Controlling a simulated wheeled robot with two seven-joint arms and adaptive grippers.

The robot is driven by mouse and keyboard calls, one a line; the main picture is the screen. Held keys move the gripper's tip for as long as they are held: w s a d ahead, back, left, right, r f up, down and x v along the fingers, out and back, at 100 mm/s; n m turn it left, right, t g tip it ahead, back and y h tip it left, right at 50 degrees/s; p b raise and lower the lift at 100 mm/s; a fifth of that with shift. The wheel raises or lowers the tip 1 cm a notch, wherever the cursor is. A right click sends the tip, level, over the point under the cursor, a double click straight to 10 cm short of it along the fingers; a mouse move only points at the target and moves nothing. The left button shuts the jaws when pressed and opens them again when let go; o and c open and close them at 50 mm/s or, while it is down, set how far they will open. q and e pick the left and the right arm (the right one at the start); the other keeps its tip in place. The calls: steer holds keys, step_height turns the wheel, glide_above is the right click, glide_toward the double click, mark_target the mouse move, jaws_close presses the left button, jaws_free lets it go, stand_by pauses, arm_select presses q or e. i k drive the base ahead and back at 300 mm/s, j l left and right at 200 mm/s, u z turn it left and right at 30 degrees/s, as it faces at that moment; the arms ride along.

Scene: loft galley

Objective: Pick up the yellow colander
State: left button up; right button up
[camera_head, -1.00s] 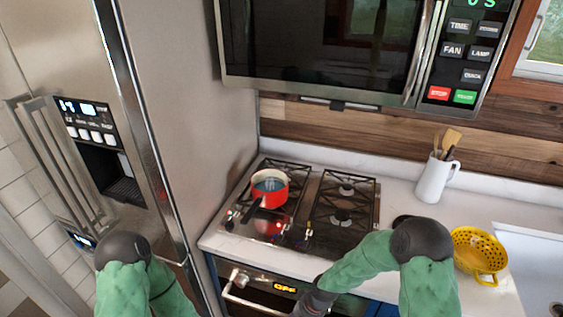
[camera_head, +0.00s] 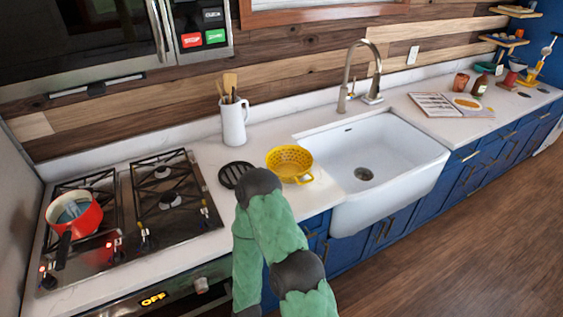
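The yellow colander (camera_head: 290,161) sits upright on the white counter, between the stove and the sink. It is a round bowl with holes and a handle on its near side. One of my green arms reaches up from the bottom of the view, and its dark upper joint is just in front of and left of the colander. No gripper fingers show in the view. My other arm is out of view.
A red pot (camera_head: 74,216) stands on the stove (camera_head: 160,222) at left. A white pitcher with utensils (camera_head: 233,122) stands behind a dark round trivet (camera_head: 233,174). The white sink (camera_head: 372,150) with a tall faucet (camera_head: 372,75) lies right of the colander. A book (camera_head: 450,104) lies farther right.

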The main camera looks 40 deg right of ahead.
mark_target(290, 163)
steer(key=z, duration=1.6)
